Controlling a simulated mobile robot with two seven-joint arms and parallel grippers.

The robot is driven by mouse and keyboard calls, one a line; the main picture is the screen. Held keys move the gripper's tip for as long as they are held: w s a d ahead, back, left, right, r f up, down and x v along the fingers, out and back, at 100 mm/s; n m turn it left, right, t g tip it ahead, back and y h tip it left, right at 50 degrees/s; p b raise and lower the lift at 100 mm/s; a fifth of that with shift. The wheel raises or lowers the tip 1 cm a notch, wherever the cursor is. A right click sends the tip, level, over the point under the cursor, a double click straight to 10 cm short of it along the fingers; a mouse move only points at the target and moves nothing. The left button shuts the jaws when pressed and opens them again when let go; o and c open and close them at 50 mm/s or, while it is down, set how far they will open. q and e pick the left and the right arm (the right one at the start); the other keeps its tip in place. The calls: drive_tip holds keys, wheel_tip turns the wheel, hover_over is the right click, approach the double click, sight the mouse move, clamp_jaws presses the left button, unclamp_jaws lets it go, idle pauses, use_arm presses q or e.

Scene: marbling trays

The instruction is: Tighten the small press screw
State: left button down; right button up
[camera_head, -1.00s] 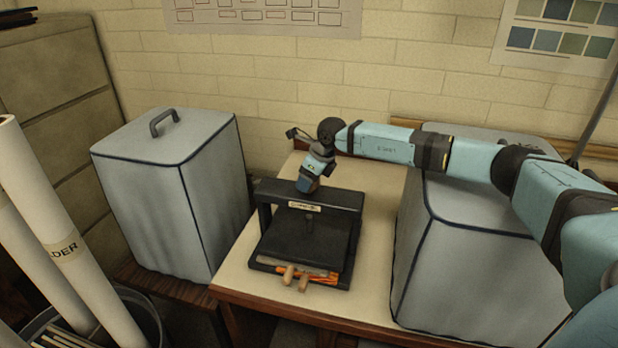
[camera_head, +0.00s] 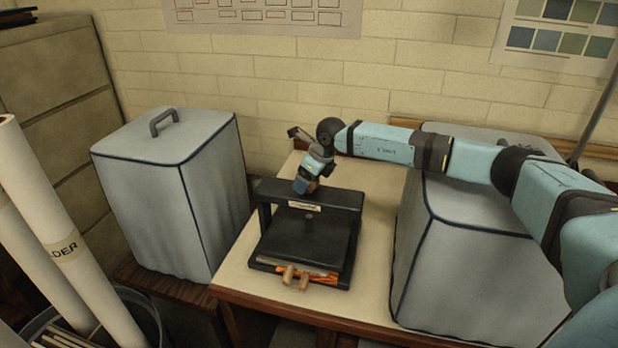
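The small black press (camera_head: 310,238) stands on the light-topped table. Its crossbar (camera_head: 336,197) carries a pale label, and a short dark screw stem shows below the bar. My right arm reaches in from the right, and its gripper (camera_head: 304,187) points down onto the top of the crossbar, near its middle. The gripper hides the top of the screw. The fingers are too small and covered to tell whether they are closed on it. My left gripper is not in view.
A grey covered box (camera_head: 170,200) stands to the left, another (camera_head: 470,270) to the right under my arm. Paper rolls (camera_head: 60,240) lean at far left.

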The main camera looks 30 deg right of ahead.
drive_tip(key=b+v, duration=0.1)
drive_tip(key=v, duration=1.3)
drive_tip(key=shift+b, duration=0.35)
drive_tip(key=shift+w, duration=0.1)
idle(1.6)
drive_tip(key=w+f+n+p, duration=0.1)
drive_tip(key=f, duration=0.3)
drive_tip(key=w+a+f+n, duration=0.1)
drive_tip(key=w+f, duration=0.1)
drive_tip(key=f, duration=0.2)
drive_tip(key=w+a+f+n+g+y+p, duration=0.1)
drive_tip(key=f, duration=0.3)
drive_tip(key=shift+w+a+f+n+p, duration=0.2)
drive_tip(key=shift+w+f+n+p, duration=0.1)
drive_tip(key=shift+w+f+p, duration=0.1)
